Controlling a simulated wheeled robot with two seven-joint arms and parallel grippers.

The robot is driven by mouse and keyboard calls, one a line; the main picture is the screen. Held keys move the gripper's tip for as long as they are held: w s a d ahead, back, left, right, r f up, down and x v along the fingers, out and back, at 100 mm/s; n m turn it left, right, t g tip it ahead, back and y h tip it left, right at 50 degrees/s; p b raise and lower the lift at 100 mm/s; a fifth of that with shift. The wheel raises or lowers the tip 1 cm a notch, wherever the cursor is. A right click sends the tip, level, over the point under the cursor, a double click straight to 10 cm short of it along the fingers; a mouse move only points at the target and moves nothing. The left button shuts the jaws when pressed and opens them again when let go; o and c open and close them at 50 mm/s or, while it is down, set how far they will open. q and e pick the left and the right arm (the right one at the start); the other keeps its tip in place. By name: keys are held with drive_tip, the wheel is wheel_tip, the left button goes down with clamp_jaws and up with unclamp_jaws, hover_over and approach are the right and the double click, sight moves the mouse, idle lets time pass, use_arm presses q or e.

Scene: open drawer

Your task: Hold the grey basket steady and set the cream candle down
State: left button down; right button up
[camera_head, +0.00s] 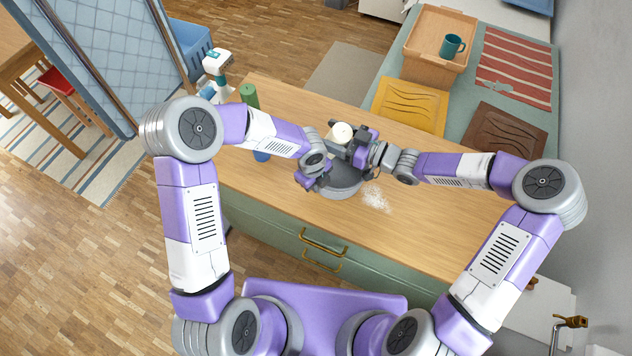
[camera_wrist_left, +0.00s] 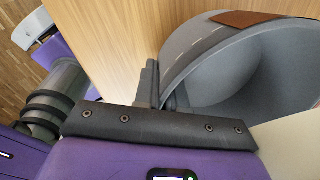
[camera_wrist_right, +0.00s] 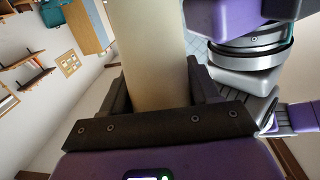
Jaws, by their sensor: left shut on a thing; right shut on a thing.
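The grey basket (camera_head: 346,186) is a round, open bowl shape on the wooden counter, partly hidden by my grippers. My left gripper (camera_head: 322,183) is shut on its wall at the left. In the left wrist view the fingers (camera_wrist_left: 152,86) pinch the edge of the basket (camera_wrist_left: 190,55), whose hollow inside shows. The cream candle (camera_head: 341,131) is a pale upright cylinder above the basket area. My right gripper (camera_head: 352,148) is shut on it. In the right wrist view the candle (camera_wrist_right: 151,50) stands between the fingers (camera_wrist_right: 160,92). The candle's lower end is hidden in the head view.
A white spill (camera_head: 376,196) lies right of the basket. A green cylinder (camera_head: 249,96) and a blue item (camera_head: 262,155) stand at the left. The counter's right part is clear.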

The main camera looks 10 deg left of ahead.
drive_tip(key=o, duration=1.3)
drive_tip(key=shift+f, duration=0.1)
drive_tip(key=shift+d, duration=0.1)
drive_tip(key=v, duration=1.2)
use_arm(q)
drive_tip(key=c, duration=1.1)
unclamp_jaws()
use_arm(e)
drive_tip(key=shift+w, duration=0.1)
use_arm(q)
drive_tip(key=shift+r, duration=0.1)
drive_tip(key=r, duration=0.8)
drive_tip(key=s+a+r, duration=0.1)
drive_tip(key=r, duration=0.2)
drive_tip(key=shift+r, duration=0.4)
